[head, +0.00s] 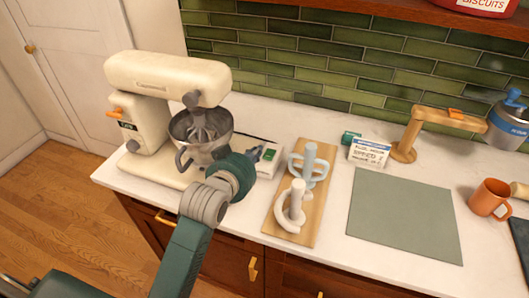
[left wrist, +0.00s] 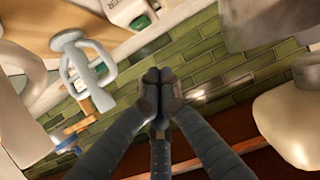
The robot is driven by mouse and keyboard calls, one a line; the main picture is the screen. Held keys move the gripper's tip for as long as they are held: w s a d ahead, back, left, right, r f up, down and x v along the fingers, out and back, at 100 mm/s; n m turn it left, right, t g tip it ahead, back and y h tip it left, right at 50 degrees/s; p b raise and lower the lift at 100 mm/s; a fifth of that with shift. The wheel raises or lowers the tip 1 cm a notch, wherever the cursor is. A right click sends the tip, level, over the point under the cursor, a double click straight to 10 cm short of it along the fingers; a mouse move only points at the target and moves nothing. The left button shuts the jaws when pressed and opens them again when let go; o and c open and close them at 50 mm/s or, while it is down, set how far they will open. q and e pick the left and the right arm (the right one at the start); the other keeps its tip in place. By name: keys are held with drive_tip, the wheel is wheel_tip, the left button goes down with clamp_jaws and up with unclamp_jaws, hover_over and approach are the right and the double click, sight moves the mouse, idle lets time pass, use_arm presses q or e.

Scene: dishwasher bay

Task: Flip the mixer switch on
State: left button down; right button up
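The cream stand mixer (head: 165,72) stands at the left of the counter, its head above a metal bowl (head: 188,126) with a whisk. An orange lever (head: 116,112) sticks out of its side, above a dark label and a round grey knob (head: 132,146). I cannot tell which is the switch, or whether it is on. My left gripper (head: 256,153) is in front of the bowl's right side, apart from the lever. In the left wrist view its fingertips (left wrist: 158,78) are together with nothing between them. My right gripper is not in view.
A white box with a green patch (head: 268,158) lies just beyond my left gripper. A wooden board (head: 271,224) holds pale mixer attachments. A grey-green mat (head: 405,215), wooden stand (head: 405,148) and orange mug (head: 490,197) are further right. Green tiles (head: 300,62) back the counter.

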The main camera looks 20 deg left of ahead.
sight(269, 154)
use_arm(q)
drive_tip(key=p+x, duration=0.1)
drive_tip(key=x, duration=0.5)
drive_tip(key=shift+w, duration=0.25)
drive_tip(key=f, duration=0.1)
drive_tip(key=w+f+p, duration=0.1)
drive_tip(key=f, duration=0.1)
drive_tip(key=shift+w+p, duration=0.25)
drive_tip(key=shift+p, duration=0.05)
drive_tip(key=shift+s+f, duration=0.25)
drive_tip(key=shift+f, duration=0.7)
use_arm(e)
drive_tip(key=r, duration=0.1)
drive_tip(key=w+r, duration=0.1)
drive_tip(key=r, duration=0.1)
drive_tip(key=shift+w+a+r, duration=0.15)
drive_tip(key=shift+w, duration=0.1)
use_arm(q)
drive_tip(key=shift+w, duration=0.1)
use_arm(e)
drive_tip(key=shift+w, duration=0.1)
